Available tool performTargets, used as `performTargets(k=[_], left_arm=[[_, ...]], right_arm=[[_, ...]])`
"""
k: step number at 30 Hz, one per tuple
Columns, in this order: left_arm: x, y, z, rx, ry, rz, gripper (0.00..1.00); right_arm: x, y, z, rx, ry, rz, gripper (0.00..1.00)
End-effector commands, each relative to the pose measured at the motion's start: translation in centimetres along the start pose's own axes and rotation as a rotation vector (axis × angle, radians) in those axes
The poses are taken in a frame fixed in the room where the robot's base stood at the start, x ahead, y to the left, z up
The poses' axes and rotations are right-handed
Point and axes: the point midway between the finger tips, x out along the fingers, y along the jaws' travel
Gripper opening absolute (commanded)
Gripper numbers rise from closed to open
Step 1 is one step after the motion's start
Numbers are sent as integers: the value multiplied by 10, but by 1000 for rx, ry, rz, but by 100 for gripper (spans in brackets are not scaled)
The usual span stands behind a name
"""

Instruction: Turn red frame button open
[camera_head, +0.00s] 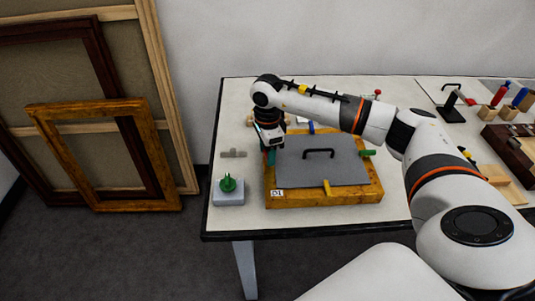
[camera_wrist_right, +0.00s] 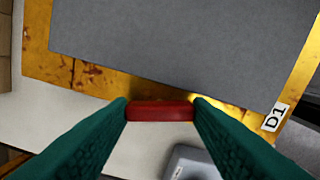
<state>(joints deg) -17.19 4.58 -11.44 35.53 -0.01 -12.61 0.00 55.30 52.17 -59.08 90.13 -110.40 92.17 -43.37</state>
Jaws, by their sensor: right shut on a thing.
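The gilt frame (camera_head: 290,201) lies flat on the table, with a grey panel (camera_head: 342,171) and black handle inside it. The red button (camera_wrist_right: 160,111) is a short red bar at the frame's outer edge in the right wrist view. It lies nearly along that edge, slightly angled to it, and its visible part is clear of the grey panel. My right gripper (camera_wrist_right: 160,110) is shut on it, with one green finger at each end. In the head view the gripper (camera_head: 271,157) is at the frame's left side and hides the red button. My left gripper is out of view.
A yellow button (camera_head: 327,187) and a green button (camera_head: 367,153) sit at the frame's front and right sides. A grey block with a green knob (camera_head: 228,186) stands left of the frame. Tools (camera_head: 500,95) and a dark box stand at the right.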

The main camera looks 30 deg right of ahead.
Motion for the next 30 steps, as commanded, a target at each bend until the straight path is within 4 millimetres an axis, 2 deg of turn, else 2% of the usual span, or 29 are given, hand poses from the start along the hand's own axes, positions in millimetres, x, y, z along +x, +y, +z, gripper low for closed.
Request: performTargets(k=[6, 13, 30], left_arm=[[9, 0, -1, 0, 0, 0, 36], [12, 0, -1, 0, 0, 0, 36], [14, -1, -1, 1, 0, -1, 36]], right_arm=[[0, 1, 1, 155, -1, 4, 23], [-1, 1, 1, 260, 0, 5, 23], [-2, 1, 1, 312, 0, 5, 23]])
